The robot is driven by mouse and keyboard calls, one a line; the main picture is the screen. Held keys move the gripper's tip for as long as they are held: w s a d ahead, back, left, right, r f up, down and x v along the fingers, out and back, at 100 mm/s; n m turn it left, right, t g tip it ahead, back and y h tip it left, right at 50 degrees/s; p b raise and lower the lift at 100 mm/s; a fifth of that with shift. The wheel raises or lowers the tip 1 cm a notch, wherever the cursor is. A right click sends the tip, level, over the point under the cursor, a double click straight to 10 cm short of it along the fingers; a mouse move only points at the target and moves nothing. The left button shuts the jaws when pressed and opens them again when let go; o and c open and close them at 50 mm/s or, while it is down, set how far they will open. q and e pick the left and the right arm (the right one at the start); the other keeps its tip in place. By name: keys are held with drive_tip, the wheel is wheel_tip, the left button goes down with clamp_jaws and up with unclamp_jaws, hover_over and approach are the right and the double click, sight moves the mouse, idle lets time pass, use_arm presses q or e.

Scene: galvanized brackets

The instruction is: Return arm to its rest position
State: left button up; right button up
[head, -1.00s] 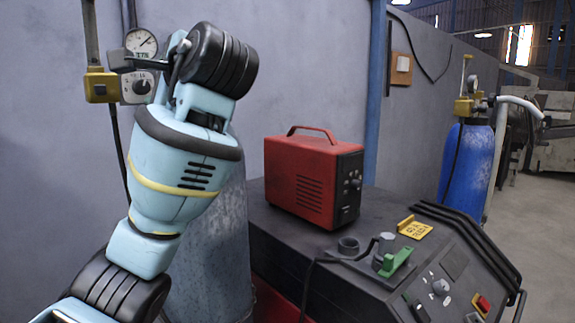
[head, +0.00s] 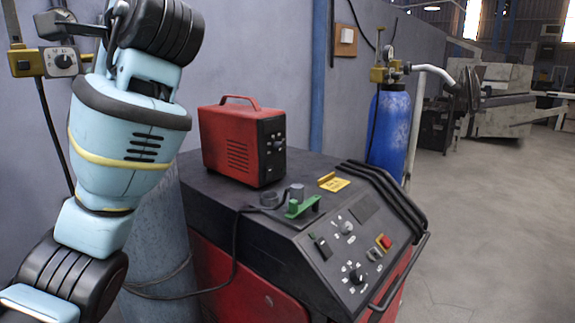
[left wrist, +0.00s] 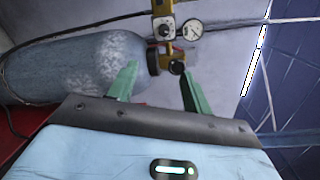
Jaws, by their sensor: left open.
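My left arm (head: 122,135), light blue with black joints and a yellow band, rises along the left side of the head view. Its gripper is not clearly visible there. In the left wrist view my left gripper (left wrist: 158,72) has two green fingers standing apart. A brass regulator (left wrist: 164,28) with a dark round knob and a white gauge (left wrist: 191,29) shows just beyond and partly between the fingertips. I cannot tell whether a finger touches it. The regulator (head: 27,63) also shows at the upper left of the head view. My right gripper is not in view.
A grey gas cylinder (head: 158,245) stands behind my arm. A red box (head: 228,145) sits on the dark-topped machine (head: 225,205) with a control panel. A blue cylinder (head: 389,135) stands behind it. Open floor (head: 480,220) lies at the right.

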use_arm(q)
drive_tip(key=w+f+m+t+h, duration=0.1)
drive_tip(key=w+f, duration=0.3)
drive_tip(key=f, duration=0.3)
drive_tip(key=w+f+m+t+h, duration=0.1)
drive_tip(key=w+f+h, duration=0.1)
drive_tip(key=w+f, duration=0.35)
drive_tip(key=s+d+f+h, duration=0.1)
drive_tip(key=d+f+h, duration=0.15)
drive_tip(key=f, duration=1.55)
drive_tip(key=s+d+f+h, duration=0.2)
drive_tip(key=f+h, duration=0.2)
drive_tip(key=f, duration=1.4)
drive_tip(key=s+d+f+n+g+h, duration=0.1)
drive_tip(key=s+f, duration=0.3)
drive_tip(key=f, duration=0.2)
drive_tip(key=s+d+f+n+h, duration=0.1)
drive_tip(key=s+f+n+h, duration=0.15)
drive_tip(key=f, duration=0.45)
drive_tip(key=s+f+n, duration=0.2)
drive_tip(key=s+f, duration=0.3)
drive_tip(key=s, duration=0.5)
drive_tip(key=s+f+n+g+h, duration=0.1)
drive_tip(key=s+f+n, duration=0.2)
drive_tip(key=s, duration=0.7)
drive_tip(key=s+d+f+n+g+h, duration=0.1)
drive_tip(key=s+f+n, duration=0.2)
drive_tip(key=s+f, duration=0.5)
drive_tip(key=s, duration=0.2)
drive_tip(key=shift+s, duration=0.4)
